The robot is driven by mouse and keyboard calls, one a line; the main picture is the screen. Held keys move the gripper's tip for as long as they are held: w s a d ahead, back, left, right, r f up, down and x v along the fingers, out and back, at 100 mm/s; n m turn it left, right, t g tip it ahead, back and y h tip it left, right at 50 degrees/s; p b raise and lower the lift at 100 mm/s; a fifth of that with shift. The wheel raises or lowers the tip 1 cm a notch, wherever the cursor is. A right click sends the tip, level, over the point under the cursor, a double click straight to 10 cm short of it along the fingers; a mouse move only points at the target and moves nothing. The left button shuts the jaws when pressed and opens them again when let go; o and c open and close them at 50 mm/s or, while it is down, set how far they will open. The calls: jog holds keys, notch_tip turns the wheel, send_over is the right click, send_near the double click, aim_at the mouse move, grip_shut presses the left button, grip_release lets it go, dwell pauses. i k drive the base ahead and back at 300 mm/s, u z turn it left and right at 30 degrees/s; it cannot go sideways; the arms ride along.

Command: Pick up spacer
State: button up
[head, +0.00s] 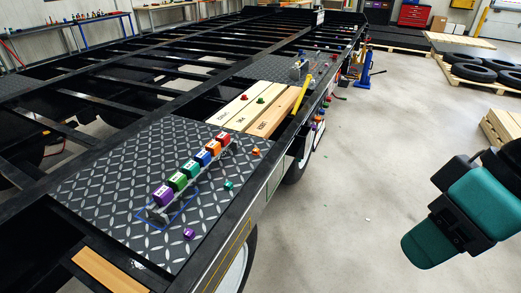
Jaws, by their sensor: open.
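No label marks which thing is the spacer, and I cannot tell it for sure. Several small loose coloured pieces lie on the trailer frame: a purple piece (189,234), a teal piece (228,185) and an orange piece (256,152) on the tread plate (100,185), and a green piece (260,100) and a red piece (244,97) on the wooden boards. My arm shows at the right over the floor, well apart from the trailer. No gripper fingers show.
A slanting row of coloured boxes, from a purple box (163,195) to a red box (223,139), stands on the plate. A yellow bar (301,94) lies near the wooden boards (276,111). Open gaps lie between the frame beams.

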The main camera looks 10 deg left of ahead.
aim_at(203, 157)
jog(key=z, duration=0.15)
jog(key=i, duration=1.5)
jog(key=u, duration=3.05)
